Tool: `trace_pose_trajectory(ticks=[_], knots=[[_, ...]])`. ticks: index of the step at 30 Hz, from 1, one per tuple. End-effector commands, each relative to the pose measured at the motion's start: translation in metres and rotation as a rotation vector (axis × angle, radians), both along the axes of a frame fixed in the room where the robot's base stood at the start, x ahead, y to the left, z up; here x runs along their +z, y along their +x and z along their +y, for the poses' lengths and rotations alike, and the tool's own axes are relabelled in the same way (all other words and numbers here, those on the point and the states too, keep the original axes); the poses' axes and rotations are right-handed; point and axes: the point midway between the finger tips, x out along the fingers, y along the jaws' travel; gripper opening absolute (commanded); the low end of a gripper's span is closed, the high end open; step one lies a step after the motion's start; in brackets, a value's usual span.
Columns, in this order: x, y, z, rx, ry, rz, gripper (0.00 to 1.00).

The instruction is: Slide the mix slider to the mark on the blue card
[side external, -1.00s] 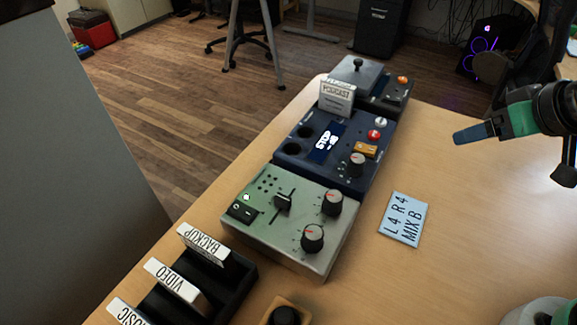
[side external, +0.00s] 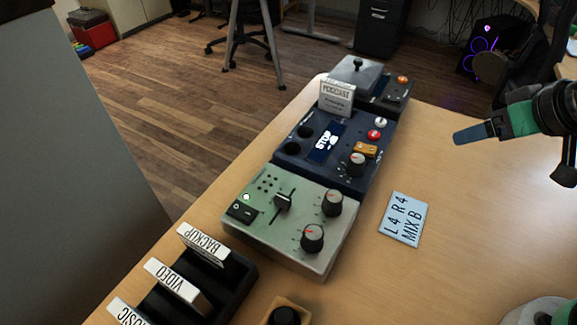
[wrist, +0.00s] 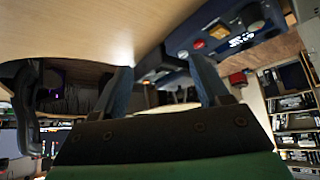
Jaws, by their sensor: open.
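The mix slider (side external: 283,201) is a dark cap in a slot on the pale green panel (side external: 262,228), near the middle of the slot. Two black knobs with red pointers, one upper (side external: 332,203) and one lower (side external: 312,238), sit to its right. My gripper (side external: 460,136) is at the right of the side view, above the table and well apart from the panel. In the wrist view my gripper (wrist: 162,88) has its two blue fingers apart with nothing between them.
A dark blue unit (side external: 322,157) with a lit display, knob and buttons adjoins the panel's far side. A black rack (side external: 235,284) with white labelled cards stands at front left. A black knob on a wooden block (side external: 285,315) sits at the front.

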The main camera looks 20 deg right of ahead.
Motion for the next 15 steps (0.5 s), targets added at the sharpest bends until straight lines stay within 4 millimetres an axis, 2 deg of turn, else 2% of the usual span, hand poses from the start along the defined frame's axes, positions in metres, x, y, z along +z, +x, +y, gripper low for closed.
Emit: trace_pose_trajectory(ticks=[11,13,15], knots=[[0.0000,0.0000,0.0000,0.000,0.000,0.000,0.68],[0.0002,0.0002,0.0004,0.001,0.000,0.001,0.51],[0.0019,0.0022,0.0037,0.015,-0.001,0.010,0.49]])
